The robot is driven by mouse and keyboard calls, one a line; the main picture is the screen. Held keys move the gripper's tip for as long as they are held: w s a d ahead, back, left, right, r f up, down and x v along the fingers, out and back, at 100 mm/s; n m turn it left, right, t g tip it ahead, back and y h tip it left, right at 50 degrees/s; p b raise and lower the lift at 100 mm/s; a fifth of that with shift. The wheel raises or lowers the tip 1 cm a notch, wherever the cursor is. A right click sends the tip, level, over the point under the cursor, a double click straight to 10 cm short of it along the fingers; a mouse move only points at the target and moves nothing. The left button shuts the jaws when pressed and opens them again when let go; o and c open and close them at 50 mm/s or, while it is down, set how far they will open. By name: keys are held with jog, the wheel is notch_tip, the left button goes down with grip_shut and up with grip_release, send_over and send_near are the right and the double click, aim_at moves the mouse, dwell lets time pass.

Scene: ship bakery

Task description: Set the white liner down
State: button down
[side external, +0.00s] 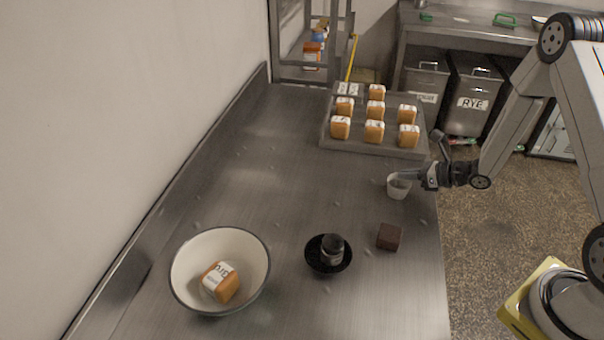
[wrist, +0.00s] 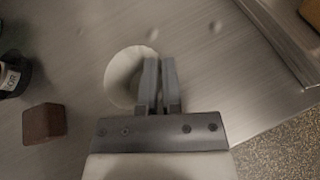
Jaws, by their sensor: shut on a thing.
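The white liner (side external: 397,189) is a small pale cup near the right edge of the steel counter. It also shows in the wrist view (wrist: 122,80), just left of the fingers. My gripper (side external: 414,177) reaches in from the right and is shut on the liner's wall at its right side. In the wrist view my gripper's fingers (wrist: 158,85) are close together with the rim between them. The liner looks upright. I cannot tell whether its base touches the counter.
A dark brown block (side external: 389,236) and a black dish (side external: 314,262) holding a dark jar (side external: 332,246) stand nearer the camera. A white bowl (side external: 185,255) holds an orange labelled loaf (side external: 222,284). A tray (side external: 345,147) of several orange loaves lies behind. The counter's middle (side external: 270,190) is mostly clear.

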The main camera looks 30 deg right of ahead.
jog(key=c, duration=0.8)
grip_release()
jog(key=v, duration=1.2)
jog(key=shift+d, duration=0.1)
